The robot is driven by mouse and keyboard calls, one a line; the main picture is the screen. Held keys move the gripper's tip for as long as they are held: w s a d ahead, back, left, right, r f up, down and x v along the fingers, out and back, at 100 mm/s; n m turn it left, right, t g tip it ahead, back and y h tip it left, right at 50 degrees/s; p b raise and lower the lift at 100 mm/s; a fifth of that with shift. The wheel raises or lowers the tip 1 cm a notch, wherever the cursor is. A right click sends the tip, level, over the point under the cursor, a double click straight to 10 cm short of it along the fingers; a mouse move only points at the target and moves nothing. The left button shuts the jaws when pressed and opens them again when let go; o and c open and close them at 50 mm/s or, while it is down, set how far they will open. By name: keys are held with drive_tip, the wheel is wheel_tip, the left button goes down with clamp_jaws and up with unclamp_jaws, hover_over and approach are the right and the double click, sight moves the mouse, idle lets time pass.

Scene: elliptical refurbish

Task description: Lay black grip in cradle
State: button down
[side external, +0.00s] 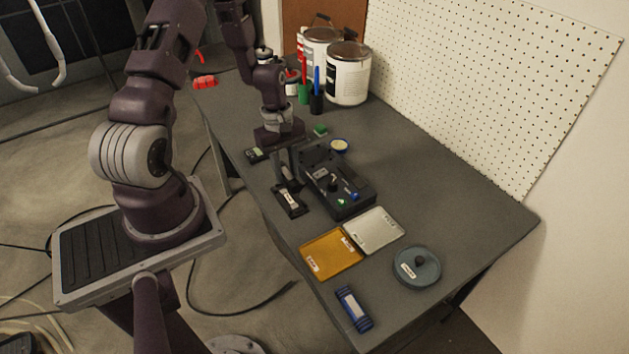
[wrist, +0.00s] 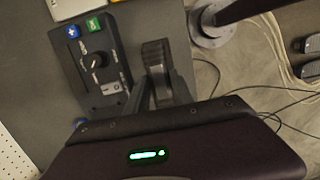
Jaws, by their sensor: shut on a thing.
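My gripper (side external: 287,178) points down over the table beside the black control box (side external: 338,190). In the wrist view my gripper (wrist: 162,95) is shut on a dark, rounded piece, which I take for the black grip (wrist: 156,54). A small black holder with a white label (side external: 290,199), apparently the cradle, lies on the table left of the box, just in front of my fingers. The held grip is hard to separate from the fingers in the side view. I cannot tell whether it touches the holder, which I cannot make out in the wrist view.
The control box has a knob and blue and green buttons (wrist: 95,60). Cans (side external: 348,75) and a pegboard (side external: 490,75) stand behind.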

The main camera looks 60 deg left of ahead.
sight(290, 199)
drive_tip(key=shift+f, duration=2.85)
drive_tip(key=shift+f, duration=0.5)
drive_tip(key=c, duration=1)
unclamp_jaws()
drive_tip(key=r, duration=0.4)
drive_tip(key=a+r, duration=0.1)
drive_tip(key=r, duration=0.2)
